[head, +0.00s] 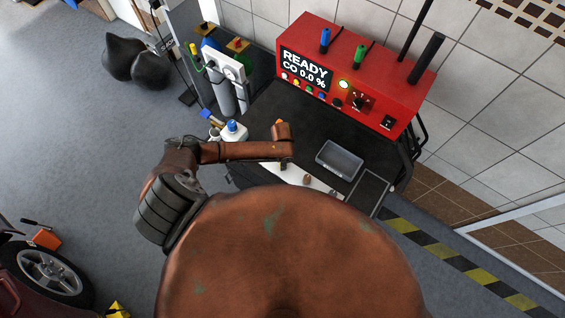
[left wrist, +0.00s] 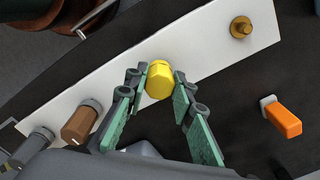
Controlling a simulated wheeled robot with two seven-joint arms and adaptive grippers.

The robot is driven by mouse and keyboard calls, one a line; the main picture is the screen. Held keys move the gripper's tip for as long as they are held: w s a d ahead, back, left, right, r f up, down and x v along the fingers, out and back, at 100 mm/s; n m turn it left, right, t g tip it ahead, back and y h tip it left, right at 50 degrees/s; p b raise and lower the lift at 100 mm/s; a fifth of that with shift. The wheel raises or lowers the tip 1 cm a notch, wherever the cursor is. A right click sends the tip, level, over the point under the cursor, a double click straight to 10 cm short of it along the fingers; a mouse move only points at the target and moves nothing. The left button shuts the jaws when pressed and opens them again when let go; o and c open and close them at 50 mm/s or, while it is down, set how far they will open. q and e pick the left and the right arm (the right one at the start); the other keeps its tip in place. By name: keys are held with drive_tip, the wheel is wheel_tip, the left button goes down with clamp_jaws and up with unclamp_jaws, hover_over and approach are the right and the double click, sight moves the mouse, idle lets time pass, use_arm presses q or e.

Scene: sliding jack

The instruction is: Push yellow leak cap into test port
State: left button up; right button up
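The yellow leak cap (left wrist: 159,82) is over the white strip (left wrist: 205,40) in the left wrist view. My left gripper (left wrist: 161,80) has its green-padded fingers on both sides of the cap, and the cap fills the gap at the fingertips. I cannot tell whether the cap touches the strip. A brass round fitting (left wrist: 241,27) stands on the strip, up and right of the cap; I cannot tell whether it is the test port. In the head view my left arm hides the gripper and the cap. My right gripper is not in view.
A brown cap (left wrist: 82,124) and a grey cap (left wrist: 38,142) are at the strip's lower left. An orange block (left wrist: 284,120) with a light end lies on the dark surface. A grey tray (head: 340,159) and the red tester (head: 352,75), reading READY, CO 0.0 %, stand beyond my arm.

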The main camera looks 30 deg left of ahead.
use_arm(q)
drive_tip(key=o, duration=0.5)
wheel_tip(320, 180, up, 12)
idle(0.6)
